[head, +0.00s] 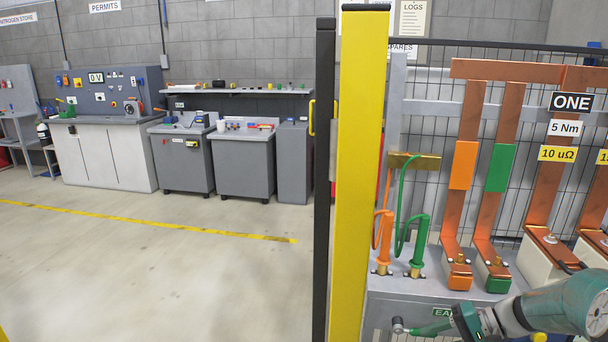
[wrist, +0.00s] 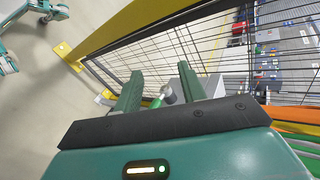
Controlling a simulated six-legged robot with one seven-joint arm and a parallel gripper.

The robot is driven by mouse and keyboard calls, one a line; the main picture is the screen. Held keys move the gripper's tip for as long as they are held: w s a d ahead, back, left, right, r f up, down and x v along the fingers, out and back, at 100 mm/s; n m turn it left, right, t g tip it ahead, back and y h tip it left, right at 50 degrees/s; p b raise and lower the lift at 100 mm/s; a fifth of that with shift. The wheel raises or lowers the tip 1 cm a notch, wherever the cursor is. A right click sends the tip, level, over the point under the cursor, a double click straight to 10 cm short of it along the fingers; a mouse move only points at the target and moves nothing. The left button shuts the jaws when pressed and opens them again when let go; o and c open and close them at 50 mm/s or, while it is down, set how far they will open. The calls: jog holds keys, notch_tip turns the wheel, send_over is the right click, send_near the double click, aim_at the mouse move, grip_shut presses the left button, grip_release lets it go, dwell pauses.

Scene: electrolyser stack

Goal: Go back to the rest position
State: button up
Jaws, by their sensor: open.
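My gripper (wrist: 160,72) shows in the wrist view with its two green fingers spread apart. A small grey, round-ended piece with a green part (wrist: 167,95) shows between the fingers; I cannot tell whether it touches them. In the head view my gripper (head: 415,330) is at the bottom, right of the yellow post, pointing left at the end of my teal arm. A grey knob (head: 398,324) shows by its fingertips. The gripper is low in front of the grey bench (head: 405,291), near a green label partly hidden by my arm.
A yellow post (head: 361,170) and a black post (head: 324,180) stand left of the gripper. Copper bars (head: 510,130), an orange lead (head: 384,240) and a green lead (head: 420,240) rise above the bench. Mesh fencing (wrist: 215,45) is close in the wrist view. Open floor (head: 150,270) lies left.

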jog(key=s+a+r+n+t+h, duration=0.1)
jog(key=s+a+r+n+h, duration=0.1)
jog(key=s+a+r+h, duration=0.3)
jog(key=s+a+r+n+t+h, duration=0.2)
jog(key=s+a+r+h, duration=0.4)
jog(key=s, duration=0.8)
jog(key=a+r+n, duration=0.1)
jog(key=a+r, duration=0.2)
jog(key=shift+s+a, duration=0.2)
jog(key=shift+a, duration=0.15)
